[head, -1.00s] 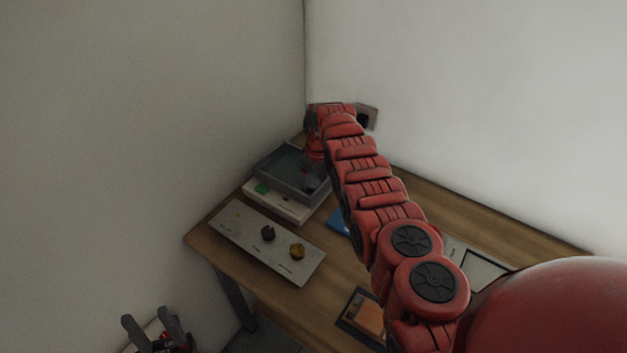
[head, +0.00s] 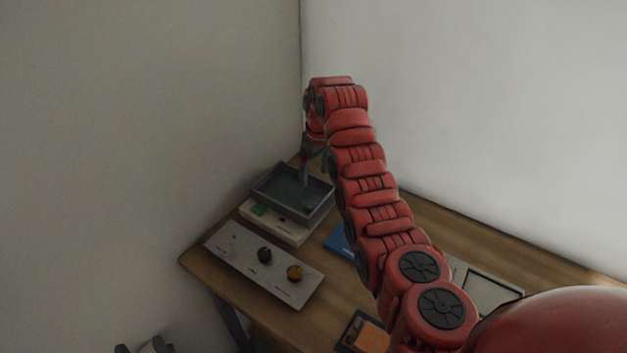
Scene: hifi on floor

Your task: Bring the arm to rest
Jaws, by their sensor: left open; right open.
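My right arm, red and segmented, reaches from the lower right over the wooden table to the back corner. Its gripper (head: 306,172) points down above the grey tray (head: 283,211), partly hidden by its own wrist. It is open, with nothing visible in it. My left gripper (head: 145,347) shows only its dark fingertips at the bottom edge, left of the table. The fingertips stand apart, and the rest is cut off by the frame.
The table (head: 315,318) stands in a corner between two walls. The tray rests on a white box (head: 275,229). A grey panel with knobs (head: 235,250), a blue item (head: 341,242), an orange-topped item (head: 371,337) and a framed flat item (head: 484,287) lie on the table.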

